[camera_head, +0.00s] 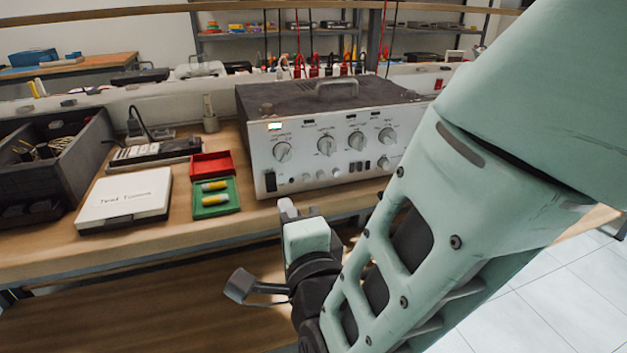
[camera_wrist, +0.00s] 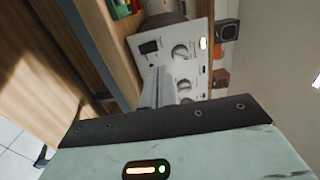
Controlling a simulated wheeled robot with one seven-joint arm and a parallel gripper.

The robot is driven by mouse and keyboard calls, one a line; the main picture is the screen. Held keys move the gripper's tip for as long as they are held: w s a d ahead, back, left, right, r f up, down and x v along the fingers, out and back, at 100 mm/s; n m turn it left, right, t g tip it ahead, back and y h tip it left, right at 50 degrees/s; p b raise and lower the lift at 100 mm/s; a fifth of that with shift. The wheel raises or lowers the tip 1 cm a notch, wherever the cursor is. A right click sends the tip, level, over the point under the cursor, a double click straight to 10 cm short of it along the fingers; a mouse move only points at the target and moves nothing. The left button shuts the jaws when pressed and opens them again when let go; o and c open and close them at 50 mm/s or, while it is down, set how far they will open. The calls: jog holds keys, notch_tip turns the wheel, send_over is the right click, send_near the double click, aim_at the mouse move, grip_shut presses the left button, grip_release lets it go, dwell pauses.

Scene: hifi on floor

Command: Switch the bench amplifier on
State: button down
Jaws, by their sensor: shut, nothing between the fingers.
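The bench amplifier (camera_head: 318,130) is a grey box with a pale front panel, several knobs and a top handle. A black rocker switch (camera_head: 270,181) sits at the panel's lower left; which way it is tipped I cannot tell. A small window (camera_head: 274,126) at the upper left glows pale. My gripper (camera_head: 287,207) is shut and empty, in front of and below the panel's lower left. In the wrist view its closed fingers (camera_wrist: 155,86) point toward the panel (camera_wrist: 168,72), close to the rocker (camera_wrist: 149,46). Contact with the panel cannot be told.
The wooden bench (camera_head: 150,238) also holds a white box (camera_head: 124,196), a red tray (camera_head: 211,165), a green tray (camera_head: 226,205) with yellow items, and a dark organizer (camera_head: 75,165). Leads hang behind the amplifier. My arm covers the right side.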

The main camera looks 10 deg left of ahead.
jog(key=shift+r+v, duration=0.15)
jog(key=shift+v, duration=1)
jog(key=shift+r+v, duration=0.15)
jog(key=shift+v, duration=1)
jog(key=s+d+f+n+g+h, duration=0.2)
jog(key=s+d+n+g+h, duration=0.25)
jog(key=d+n+g, duration=0.5)
jog(key=s+d+f+n+g+h, duration=0.2)
jog(key=s+d+n+g+h, duration=0.3)
jog(key=d+n, duration=0.7)
notch_tip(320, 180, up, 17)
jog(key=d+m+p, duration=0.2)
jog(key=d+p, duration=0.1)
jog(key=p, duration=1.4)
jog(key=shift+s+r+g+p, duration=0.25)
jog(key=shift+s+g+p, duration=0.1)
jog(key=shift+s+g, duration=0.15)
jog(key=shift+y, duration=0.25)
